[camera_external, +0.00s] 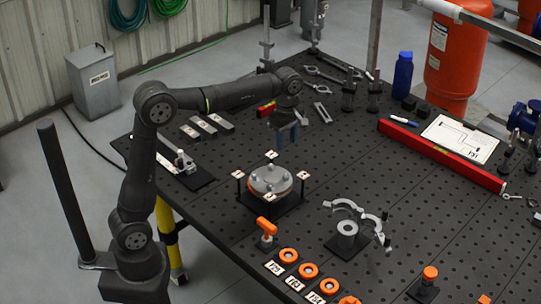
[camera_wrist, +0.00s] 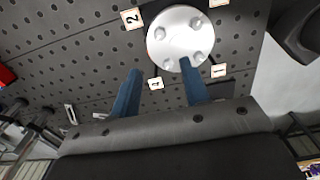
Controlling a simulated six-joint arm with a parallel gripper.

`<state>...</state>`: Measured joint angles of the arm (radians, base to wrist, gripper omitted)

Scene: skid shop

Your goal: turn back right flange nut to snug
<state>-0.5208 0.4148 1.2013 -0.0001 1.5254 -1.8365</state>
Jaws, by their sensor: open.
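A round grey flange (camera_external: 264,184) with several nuts on top sits on a dark stand on the perforated bench, with an orange-red edge below its top plate. In the wrist view the silvery flange (camera_wrist: 179,40) is near the top, with a nut (camera_wrist: 201,57) close to the right fingertip. Which nut is the back right one I cannot tell for sure. My gripper (camera_external: 287,138) hangs above the bench, behind and slightly right of the flange in the external view. Its blue fingers (camera_wrist: 159,68) are apart with nothing between them, clear of the nuts.
Small numbered tags (camera_external: 303,175) on posts stand around the flange. An orange-handled part (camera_external: 266,228) stands in front of it, and a grey curved fixture (camera_external: 346,229) to its right. A red level (camera_external: 440,157) lies farther right.

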